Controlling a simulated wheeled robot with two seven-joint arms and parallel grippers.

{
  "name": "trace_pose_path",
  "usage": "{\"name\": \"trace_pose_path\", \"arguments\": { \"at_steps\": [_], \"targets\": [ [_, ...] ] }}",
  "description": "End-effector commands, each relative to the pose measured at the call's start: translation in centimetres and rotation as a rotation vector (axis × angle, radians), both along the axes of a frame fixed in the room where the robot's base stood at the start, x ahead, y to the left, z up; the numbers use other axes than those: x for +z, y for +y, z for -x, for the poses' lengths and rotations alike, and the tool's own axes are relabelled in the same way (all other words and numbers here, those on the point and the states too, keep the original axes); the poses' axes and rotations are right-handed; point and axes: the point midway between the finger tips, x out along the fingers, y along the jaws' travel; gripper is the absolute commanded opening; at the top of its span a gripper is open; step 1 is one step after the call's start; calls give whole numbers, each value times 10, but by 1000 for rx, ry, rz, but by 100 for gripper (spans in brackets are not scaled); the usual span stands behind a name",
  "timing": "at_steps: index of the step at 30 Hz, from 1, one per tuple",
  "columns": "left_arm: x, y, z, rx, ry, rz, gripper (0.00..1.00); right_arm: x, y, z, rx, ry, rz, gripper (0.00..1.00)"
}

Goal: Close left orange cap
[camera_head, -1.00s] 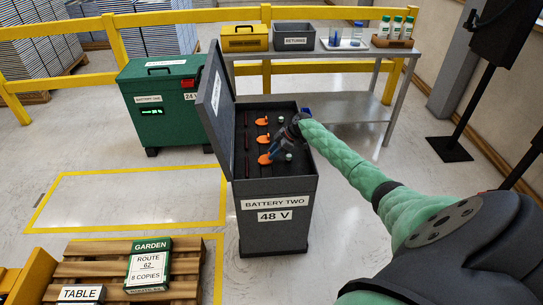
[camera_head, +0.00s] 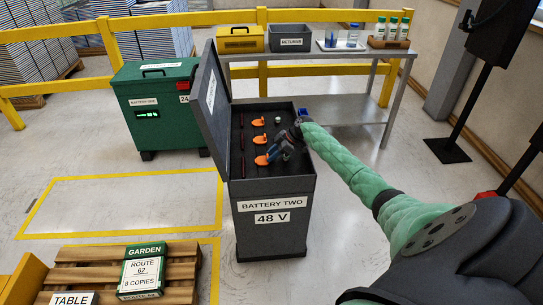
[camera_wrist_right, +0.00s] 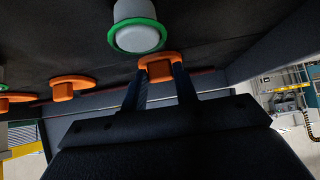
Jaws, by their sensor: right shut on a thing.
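The battery two box (camera_head: 276,188) stands with its lid raised at the left. On its dark top, three orange caps form a line: a far cap (camera_head: 259,122), a middle cap (camera_head: 257,139) and a near cap (camera_head: 262,160). My right gripper (camera_head: 274,154) is at the near cap, reaching in from the right. In the right wrist view the gripper (camera_wrist_right: 160,82) has its two fingers on either side of an orange cap (camera_wrist_right: 160,69), shut on it. Two other orange caps show to the left there. Whether the held cap is fully seated cannot be told. My left gripper is out of view.
A white-topped green plug (camera_wrist_right: 138,30) is close to the held cap. The open lid (camera_head: 211,97) borders the caps on the left. A green battery box (camera_head: 158,108) stands left, and a grey table (camera_head: 310,57) behind.

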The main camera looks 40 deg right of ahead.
Motion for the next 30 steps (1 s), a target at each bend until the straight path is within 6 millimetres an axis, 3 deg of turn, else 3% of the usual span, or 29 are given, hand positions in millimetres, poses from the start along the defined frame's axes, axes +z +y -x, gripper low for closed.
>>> {"name": "trace_pose_path", "arguments": {
  "at_steps": [16,17,20,30],
  "targets": [
    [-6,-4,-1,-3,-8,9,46,-4,-2,2,0,5,3,6],
    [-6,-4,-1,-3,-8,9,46,-4,-2,2,-1,6,2,31],
    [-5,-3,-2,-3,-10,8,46,-4,-2,2,0,5,3,50],
    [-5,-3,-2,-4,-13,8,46,0,-3,2,1,2,2,51]
  ]
}}
